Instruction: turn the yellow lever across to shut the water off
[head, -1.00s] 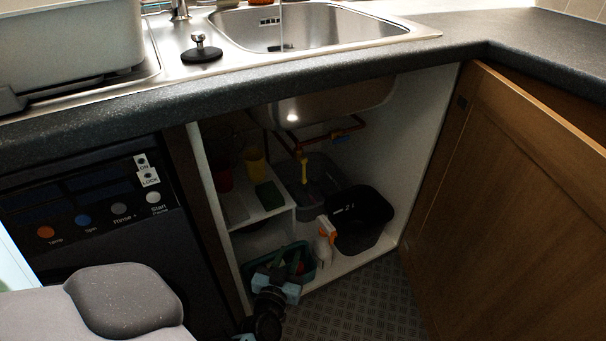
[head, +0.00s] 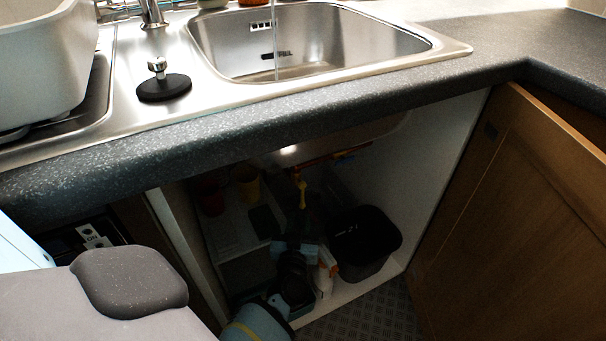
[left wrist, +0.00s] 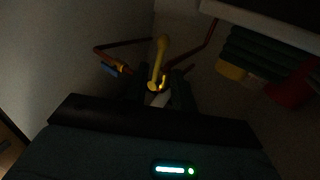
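The yellow lever (head: 301,188) hangs down from the copper pipe under the sink, inside the open cupboard. In the left wrist view the yellow lever (left wrist: 161,62) shows end to end, in line with the pipe's drop. My left gripper (head: 305,224) is inside the cupboard, just below the lever in the head view. In the left wrist view its two dark fingers (left wrist: 160,88) stand apart, with the lever showing between and beyond them. I cannot tell whether they touch it. My right gripper is not in view.
A shelf on the left holds a yellow cup (head: 247,184) and a red cup (head: 210,194). The wooden door (head: 520,220) is open. Water runs into the sink (head: 330,45).

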